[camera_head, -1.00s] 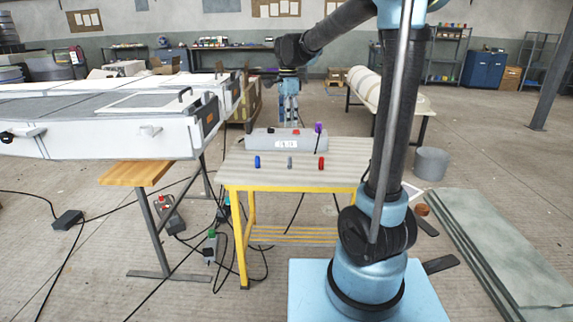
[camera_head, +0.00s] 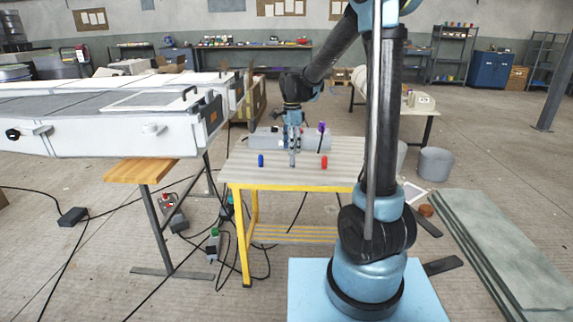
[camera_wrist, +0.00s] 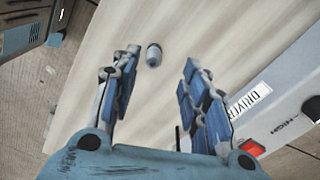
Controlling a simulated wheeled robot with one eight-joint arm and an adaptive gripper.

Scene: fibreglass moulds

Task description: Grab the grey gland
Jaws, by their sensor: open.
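The grey gland (camera_wrist: 154,55) is a small grey cylinder on the light wooden table top (camera_wrist: 110,30). In the wrist view it is between my fingers' tips, closer to the left finger, a little ahead of them. My gripper (camera_wrist: 161,62) has its blue pads spread apart with nothing between them. In the head view my gripper (camera_head: 292,148) points down above the table, and the grey gland (camera_head: 292,163) shows just below its fingertips. Whether the fingers touch it cannot be told.
A blue gland (camera_head: 261,160) stands left of the grey one and a red gland (camera_head: 324,162) right of it. Behind them lies a long grey box (camera_head: 262,139) with a label; its red button (camera_wrist: 252,148) shows in the wrist view. A white mould (camera_head: 90,135) stands left.

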